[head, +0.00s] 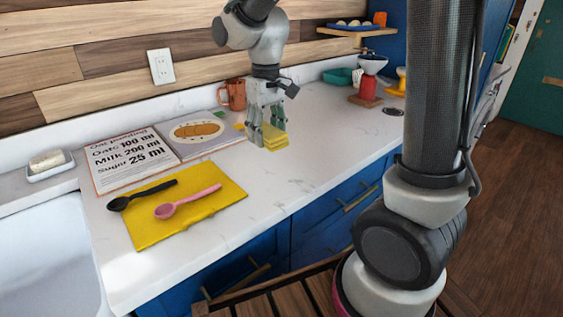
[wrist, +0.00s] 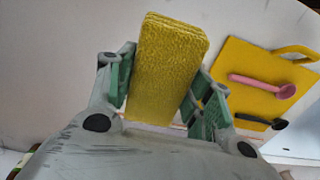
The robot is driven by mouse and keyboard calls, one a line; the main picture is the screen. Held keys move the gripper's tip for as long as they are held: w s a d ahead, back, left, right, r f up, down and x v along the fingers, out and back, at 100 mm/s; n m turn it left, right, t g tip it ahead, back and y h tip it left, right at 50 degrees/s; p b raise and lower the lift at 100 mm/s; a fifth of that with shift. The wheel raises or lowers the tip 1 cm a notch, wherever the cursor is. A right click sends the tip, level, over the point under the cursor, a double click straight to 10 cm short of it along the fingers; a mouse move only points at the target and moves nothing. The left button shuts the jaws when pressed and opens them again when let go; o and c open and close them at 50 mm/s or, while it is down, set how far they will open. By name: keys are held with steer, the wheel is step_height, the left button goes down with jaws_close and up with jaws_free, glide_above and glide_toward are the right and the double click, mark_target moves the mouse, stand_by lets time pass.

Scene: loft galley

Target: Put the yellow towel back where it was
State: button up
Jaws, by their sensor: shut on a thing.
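The yellow towel (head: 276,140) is a folded, layered block at the counter beside the open book in the head view. My gripper (head: 266,143) reaches down from above and is shut on it. In the wrist view the towel (wrist: 170,60) lies between the two green-padded fingers of my gripper (wrist: 163,82), with its far end sticking out past them. I cannot tell whether the towel rests on the counter or hangs just above it. Its near end is hidden behind the gripper body.
A yellow board (head: 205,218) with a pink spoon (head: 187,201) and a black spoon (head: 140,195) lies at the front left. An open recipe book (head: 133,158), an orange mug (head: 236,95) and a red-based device (head: 368,85) stand behind. The counter (head: 310,150) right of the towel is clear.

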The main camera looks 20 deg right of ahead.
mark_target(267, 129)
step_height(267, 129, down, 8)
steer(key=shift+f, duration=0.25)
steer(key=shift+f, duration=0.1)
steer(key=o, duration=1)
step_height(267, 129, up, 12)
steer(key=shift+s+d+r, duration=0.15)
steer(key=shift+d+r, duration=0.1)
steer(key=shift+r, duration=0.05)
steer(key=s+d+r+m+t, duration=0.1)
steer(key=s+d+r+t, duration=0.1)
steer(key=s+d, duration=0.5)
steer(key=s+d+r+m+t, duration=0.2)
steer(key=s+d, duration=0.5)
steer(key=s, duration=0.4)
steer(key=shift+s+r+m, duration=0.3)
steer(key=shift+s, duration=0.05)
